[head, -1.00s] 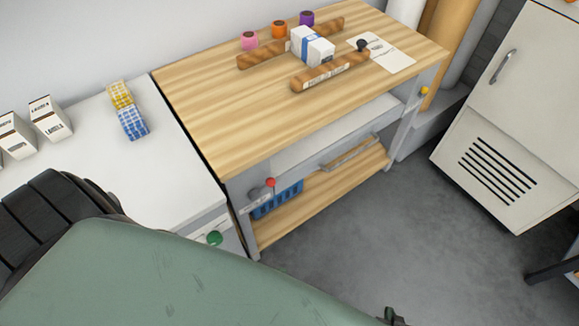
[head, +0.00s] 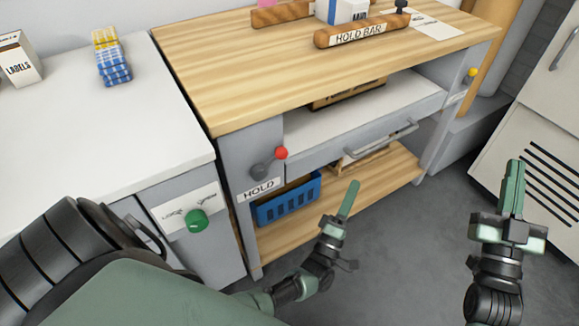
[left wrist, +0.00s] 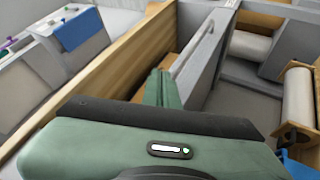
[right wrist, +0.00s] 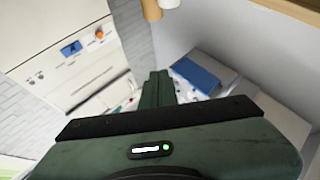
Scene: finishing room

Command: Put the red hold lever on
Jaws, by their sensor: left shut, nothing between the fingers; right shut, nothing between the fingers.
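The hold lever has a red ball knob (head: 281,153) and a grey round pivot (head: 260,171). It sits on the grey left end post of the wooden-topped bench, above a HOLD label (head: 259,190). The lever points right and slightly up. My left gripper (head: 349,197) is shut and empty, below and right of the lever, in front of the lower shelf and apart from it. It also shows in the left wrist view (left wrist: 160,84). My right gripper (head: 513,180) is shut and empty, in front of the white cabinet at the right; the right wrist view (right wrist: 157,84) shows its fingers together.
A green knob (head: 196,220) is on the white counter at left. The bench has a drawer handle (head: 382,139) and a blue basket (head: 286,200) on its lower shelf. A HOLD BAR (head: 362,31) lies on the bench top. Grey floor between my grippers is clear.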

